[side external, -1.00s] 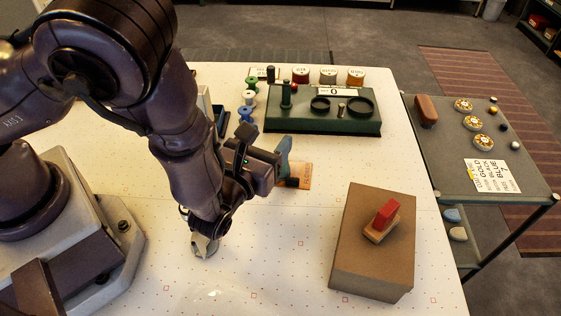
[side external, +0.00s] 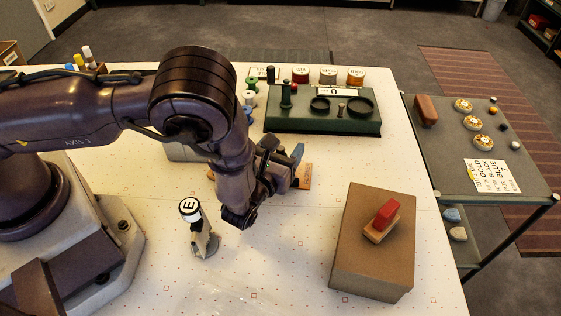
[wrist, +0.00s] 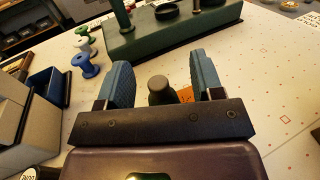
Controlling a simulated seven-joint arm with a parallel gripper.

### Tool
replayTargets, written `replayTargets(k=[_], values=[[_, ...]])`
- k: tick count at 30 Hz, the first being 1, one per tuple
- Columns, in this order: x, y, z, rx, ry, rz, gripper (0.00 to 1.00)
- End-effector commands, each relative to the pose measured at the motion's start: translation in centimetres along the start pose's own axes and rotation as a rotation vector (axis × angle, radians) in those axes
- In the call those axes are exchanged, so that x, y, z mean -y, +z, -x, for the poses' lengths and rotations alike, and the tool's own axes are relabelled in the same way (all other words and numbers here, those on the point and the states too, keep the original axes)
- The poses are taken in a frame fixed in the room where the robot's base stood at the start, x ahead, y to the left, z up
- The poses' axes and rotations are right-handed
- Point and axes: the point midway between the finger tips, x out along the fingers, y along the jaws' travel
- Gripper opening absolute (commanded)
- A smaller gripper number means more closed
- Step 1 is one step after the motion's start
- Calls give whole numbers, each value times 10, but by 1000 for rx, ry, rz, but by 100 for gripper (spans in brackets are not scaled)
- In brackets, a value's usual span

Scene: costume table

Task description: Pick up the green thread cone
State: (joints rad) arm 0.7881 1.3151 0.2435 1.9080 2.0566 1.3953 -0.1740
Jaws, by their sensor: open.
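A dark green, upright, cone-like piece (side external: 286,95) stands on the left end of the green box (side external: 325,122); it also shows at the top of the wrist view (wrist: 121,14). I cannot tell for sure that it is the thread cone. A smaller green spool (side external: 251,82) stands left of the box, by white and blue spools (wrist: 88,65). My gripper (wrist: 160,85) is open, its blue fingers apart, over the table in front of the box. A dark round-topped thing (wrist: 159,88) shows between the fingers; I cannot tell its distance. My gripper holds nothing visible.
A brown box (side external: 372,240) with a red-topped block (side external: 384,215) is at right. Labelled jars (side external: 328,75) line the back. The table between is mostly clear.

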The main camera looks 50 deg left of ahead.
Motion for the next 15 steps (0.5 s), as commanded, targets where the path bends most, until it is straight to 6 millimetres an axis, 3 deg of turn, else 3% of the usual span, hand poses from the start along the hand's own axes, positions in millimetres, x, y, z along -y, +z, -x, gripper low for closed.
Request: replayTargets(k=[10,15], values=[[0,0,-9,-1,0,-1,58],[0,0,-9,-1,0,0,19]])
